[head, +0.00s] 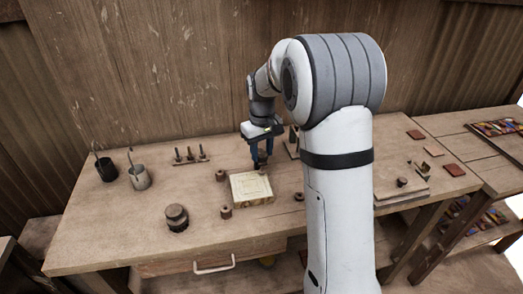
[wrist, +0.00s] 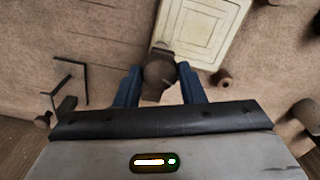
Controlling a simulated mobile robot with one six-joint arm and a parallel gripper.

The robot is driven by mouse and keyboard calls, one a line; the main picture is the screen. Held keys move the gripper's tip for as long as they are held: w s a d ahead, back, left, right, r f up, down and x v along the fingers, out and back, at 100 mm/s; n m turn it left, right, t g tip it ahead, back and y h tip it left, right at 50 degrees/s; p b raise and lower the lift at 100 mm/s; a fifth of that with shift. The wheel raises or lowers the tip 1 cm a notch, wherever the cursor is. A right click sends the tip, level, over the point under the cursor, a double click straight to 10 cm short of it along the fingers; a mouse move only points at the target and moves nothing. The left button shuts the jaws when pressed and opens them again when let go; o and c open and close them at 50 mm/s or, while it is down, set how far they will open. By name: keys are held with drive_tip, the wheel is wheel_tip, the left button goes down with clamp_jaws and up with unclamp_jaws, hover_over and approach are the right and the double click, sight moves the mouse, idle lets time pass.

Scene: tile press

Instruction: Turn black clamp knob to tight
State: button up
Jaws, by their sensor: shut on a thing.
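My gripper (head: 261,160) reaches down behind the pale square tile (head: 252,187) on the bench. In the wrist view its two blue fingers (wrist: 160,84) stand on either side of a dark round knob (wrist: 159,70) and are shut on it. The knob sits at the edge of the pale tile (wrist: 196,30). In the head view the knob is mostly hidden by the fingers. No marking for tight or loose can be made out.
Small brown cylinders (head: 226,212) stand around the tile. A dark round pot (head: 177,217) is at front left. A black cup (head: 106,168), a grey can (head: 139,177) and a small tool rack (head: 191,156) stand at back left. A thin black bracket (wrist: 67,78) is near the fingers.

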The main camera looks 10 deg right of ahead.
sight(262, 154)
drive_tip(key=m, duration=1.2)
drive_tip(key=shift+m, duration=0.3)
idle(0.4)
drive_tip(key=o, duration=1)
drive_tip(key=shift+r, duration=0.1)
wheel_tip(262, 154, up, 8)
drive_tip(key=shift+f, duration=0.2)
